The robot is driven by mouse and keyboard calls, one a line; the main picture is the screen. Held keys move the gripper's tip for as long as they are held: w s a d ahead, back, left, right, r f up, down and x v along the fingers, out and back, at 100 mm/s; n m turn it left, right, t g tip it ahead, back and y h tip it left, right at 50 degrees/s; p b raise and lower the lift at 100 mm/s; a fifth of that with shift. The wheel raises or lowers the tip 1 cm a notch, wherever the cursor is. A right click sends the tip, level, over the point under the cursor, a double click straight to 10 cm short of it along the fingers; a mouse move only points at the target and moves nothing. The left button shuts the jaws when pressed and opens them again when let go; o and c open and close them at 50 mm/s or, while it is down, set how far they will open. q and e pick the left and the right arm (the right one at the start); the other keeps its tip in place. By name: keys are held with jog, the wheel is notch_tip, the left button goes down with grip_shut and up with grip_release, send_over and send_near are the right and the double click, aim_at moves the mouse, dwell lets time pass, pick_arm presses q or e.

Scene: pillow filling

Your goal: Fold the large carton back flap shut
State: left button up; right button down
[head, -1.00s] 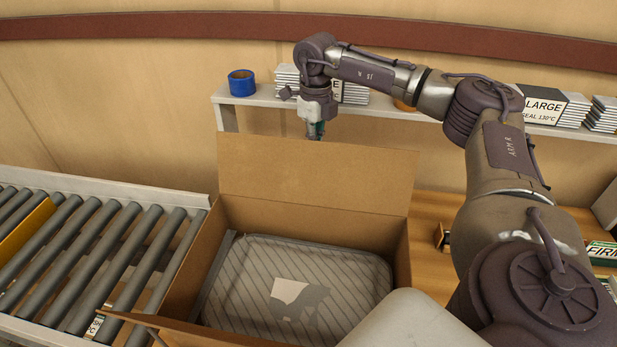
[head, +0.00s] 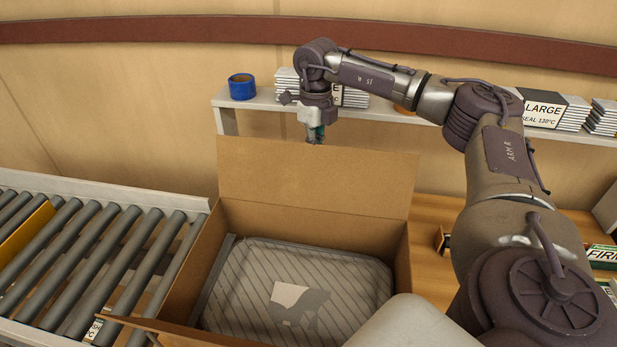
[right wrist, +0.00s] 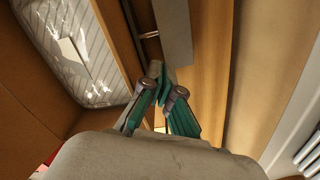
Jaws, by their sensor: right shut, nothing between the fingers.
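The large carton (head: 180,283) is open, and a grey striped pillow pack (head: 340,265) with a pale label lies inside. Its back flap (head: 315,178) stands up, leaning slightly backward. My right gripper (head: 315,139) is behind the flap near its top edge, in front of the shelf. In the right wrist view the green fingers of the right gripper (right wrist: 160,92) are closed together and empty, with the pack (right wrist: 78,48) at upper left. My left gripper is not in view.
A shelf (head: 258,101) behind the carton holds a blue tape roll (head: 242,86) and stacks of labelled packs (head: 550,108). A roller conveyor (head: 100,262) is at left. Small boxes (head: 604,253) lie on the wooden table (head: 432,268) at right.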

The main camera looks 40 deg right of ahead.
aim_at(313, 162)
dwell(0.4)
jog(key=shift+s+a+r+p, duration=0.3)
jog(key=shift+s+a+r, duration=0.1)
jog(key=shift+s+a, duration=0.25)
jog(key=shift+s+a+r+p, duration=0.35)
jog(key=shift+s+a, duration=0.1)
jog(key=shift+a, duration=0.3)
jog(key=s+a+f+b, duration=0.7)
jog(key=s+a, duration=0.1)
jog(key=a, duration=0.2)
jog(key=shift+s+a+f+b, duration=0.15)
jog(key=shift+a+f+b, duration=0.05)
jog(key=shift+f+b, duration=0.2)
dwell(0.5)
